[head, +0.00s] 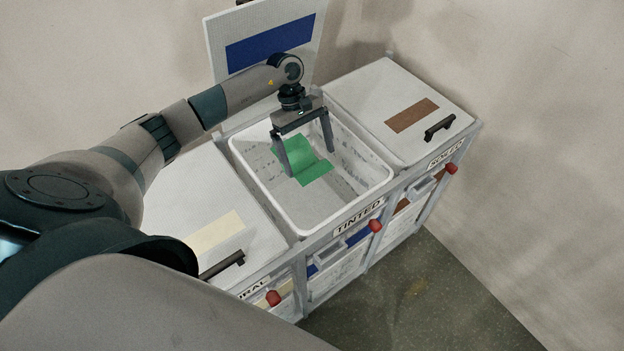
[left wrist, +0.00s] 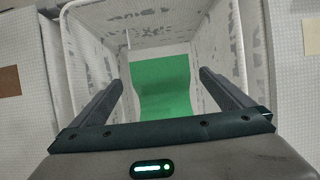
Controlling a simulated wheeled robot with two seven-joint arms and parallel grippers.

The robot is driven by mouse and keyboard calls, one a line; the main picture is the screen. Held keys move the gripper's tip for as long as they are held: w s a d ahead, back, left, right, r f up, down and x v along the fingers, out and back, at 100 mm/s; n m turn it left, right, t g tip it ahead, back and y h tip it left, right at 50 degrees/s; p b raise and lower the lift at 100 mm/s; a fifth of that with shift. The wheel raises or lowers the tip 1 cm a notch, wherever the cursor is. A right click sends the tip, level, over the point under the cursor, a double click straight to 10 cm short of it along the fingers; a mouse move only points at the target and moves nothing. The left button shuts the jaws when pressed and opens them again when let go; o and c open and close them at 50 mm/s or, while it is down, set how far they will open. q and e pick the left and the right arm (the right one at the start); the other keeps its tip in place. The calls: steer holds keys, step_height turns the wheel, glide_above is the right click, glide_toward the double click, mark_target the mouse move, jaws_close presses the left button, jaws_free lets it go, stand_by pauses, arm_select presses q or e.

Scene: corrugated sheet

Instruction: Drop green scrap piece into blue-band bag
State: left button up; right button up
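The green scrap piece (head: 316,174) is a curved sheet inside the open middle bag, whose white rim (head: 348,211) is set in a frame labelled TINTED. My left gripper (head: 309,164) points down into the bag's mouth with its fingers wide apart. In the left wrist view the green scrap (left wrist: 164,85) shows beyond the open fingers (left wrist: 162,78), with a gap on both sides. I cannot tell whether it rests on the bag's bottom. The raised lid with a blue band (head: 270,41) stands behind the bag. My right gripper is out of view.
A closed lid with a cream patch (head: 215,234) and black handle lies left of the bag. A closed lid with a brown patch (head: 411,115) lies to the right. Red knobs (head: 375,226) line the front. Walls stand close behind and right; the floor (head: 430,300) in front is clear.

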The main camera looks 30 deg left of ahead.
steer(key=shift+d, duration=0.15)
arm_select(q)
steer(key=shift+r, duration=0.15)
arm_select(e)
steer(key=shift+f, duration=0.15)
arm_select(q)
steer(key=shift+r+b, duration=0.55)
steer(key=shift+b, duration=0.05)
steer(key=d+r+b, duration=0.5)
steer(key=d+r, duration=0.4)
steer(key=d, duration=0.2)
steer(key=shift+s+d+r, duration=0.15)
steer(key=shift+d+r, duration=0.15)
steer(key=shift+d, duration=0.05)
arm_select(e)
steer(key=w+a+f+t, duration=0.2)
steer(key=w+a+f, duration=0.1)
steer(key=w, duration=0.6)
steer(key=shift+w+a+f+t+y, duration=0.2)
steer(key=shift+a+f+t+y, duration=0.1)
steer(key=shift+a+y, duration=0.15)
arm_select(q)
steer(key=shift+r, duration=0.1)
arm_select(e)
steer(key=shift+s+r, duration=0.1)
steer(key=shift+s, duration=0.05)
